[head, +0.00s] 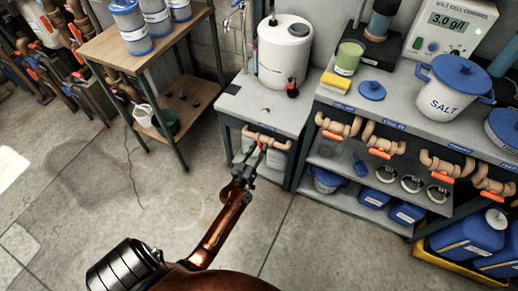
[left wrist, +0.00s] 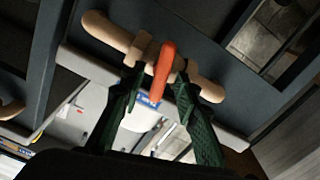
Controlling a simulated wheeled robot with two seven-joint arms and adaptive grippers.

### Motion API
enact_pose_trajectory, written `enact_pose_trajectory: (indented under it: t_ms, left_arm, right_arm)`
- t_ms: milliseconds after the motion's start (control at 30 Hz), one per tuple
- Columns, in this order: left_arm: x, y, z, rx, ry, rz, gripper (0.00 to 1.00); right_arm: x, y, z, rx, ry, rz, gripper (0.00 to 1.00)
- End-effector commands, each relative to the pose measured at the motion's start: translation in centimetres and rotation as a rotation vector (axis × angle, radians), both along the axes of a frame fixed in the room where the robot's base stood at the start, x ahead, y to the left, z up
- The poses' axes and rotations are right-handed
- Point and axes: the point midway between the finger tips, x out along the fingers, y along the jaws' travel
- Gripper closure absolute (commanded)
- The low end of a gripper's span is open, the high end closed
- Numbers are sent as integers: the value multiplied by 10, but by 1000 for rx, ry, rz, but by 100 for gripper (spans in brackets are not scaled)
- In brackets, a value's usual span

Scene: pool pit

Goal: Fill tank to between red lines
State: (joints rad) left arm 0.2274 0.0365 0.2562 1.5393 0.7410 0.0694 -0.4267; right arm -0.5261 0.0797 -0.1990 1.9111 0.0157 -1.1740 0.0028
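The white tank (head: 285,52) with a dark cap stands on a small grey bench at the back centre. No red lines can be made out on it. A tan pipe valve (head: 268,140) with an orange handle is fixed to the bench's front edge. In the left wrist view the orange handle (left wrist: 164,68) points toward me, across the tan pipe (left wrist: 112,32). My left gripper (head: 250,164) is at this valve. In the left wrist view its green fingers (left wrist: 158,82) are apart, one on each side of the handle, with gaps visible. My right gripper is out of view.
A metal tap (head: 240,8) is left of the tank. A grey bench (head: 350,102) at right carries a salt bucket (head: 450,98) and a salt meter (head: 450,28), with several similar valves below. A wooden table (head: 100,48) stands left. The floor between is clear.

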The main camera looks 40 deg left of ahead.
Motion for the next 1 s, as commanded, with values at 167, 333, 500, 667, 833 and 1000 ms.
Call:
enact_pose_trajectory:
  t_ms: [167, 333, 500, 667, 833, 1000]
  left_arm:
    - [-13, -3, -2, 0, 2, 0, 71]
    - [-45, -10, -2, 0, 3, 0, 71]
    - [-79, -19, -2, 0, 3, 0, 71]
    - [-103, -24, -1, 1, 1, 0, 71]
    - [-115, -28, 0, 0, 1, 0, 71]
    - [-117, -28, 0, 0, 0, 0, 71]
  right_arm:
    - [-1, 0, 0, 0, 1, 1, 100]
    - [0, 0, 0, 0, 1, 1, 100]
    - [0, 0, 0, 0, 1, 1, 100]
    - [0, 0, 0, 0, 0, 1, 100]
    - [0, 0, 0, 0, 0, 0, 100]
    - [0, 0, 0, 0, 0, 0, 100]
